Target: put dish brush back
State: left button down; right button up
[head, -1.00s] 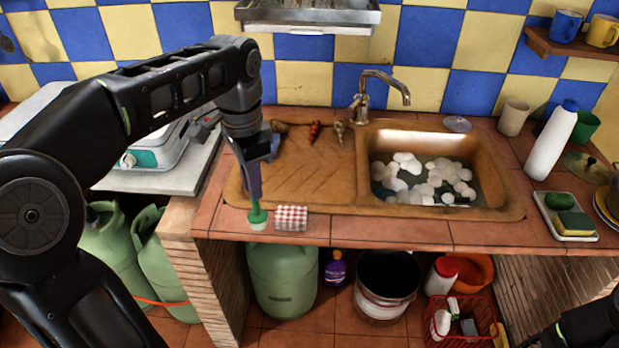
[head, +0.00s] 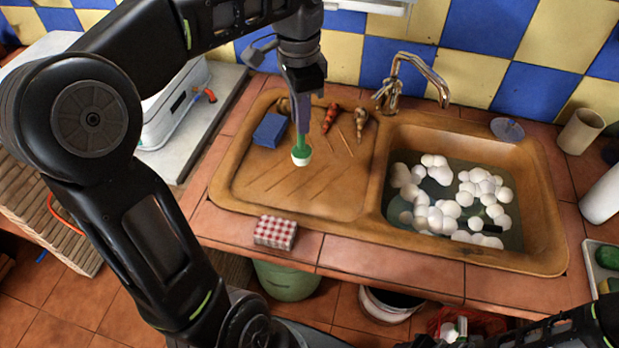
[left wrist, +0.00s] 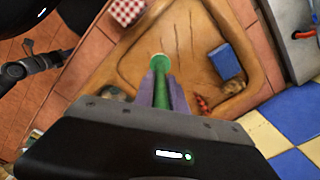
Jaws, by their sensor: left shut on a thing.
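The dish brush (head: 301,155) has a green handle and a round green head with white bristles. My left gripper (head: 300,108) is shut on its handle and holds it head down over the brown drainboard (head: 245,175), left of the sink basin. I cannot tell whether the bristles touch the board. In the left wrist view the green brush (left wrist: 161,88) runs between the purple-grey fingers (left wrist: 161,92), its head pointing away. Part of my right arm shows at the bottom right of the head view; its fingers are not clear.
A blue block (head: 270,130) and several small red and brown items (head: 361,120) lie on the drainboard's back part. A red-checked box (head: 275,232) sits on the front tiles. The basin holds water and white foam (head: 440,200) below the faucet (head: 392,88).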

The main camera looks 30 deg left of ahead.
aim_at(301, 149)
pick_arm(q)
jog(key=shift+s, duration=0.1)
jog(key=shift+f, duration=0.35)
notch_tip(301, 149, down, 5)
jog(key=shift+b, duration=0.4)
jog(key=shift+f, duration=0.25)
notch_tip(301, 149, down, 4)
jog(key=shift+r, duration=0.25)
jog(key=shift+f, duration=0.2)
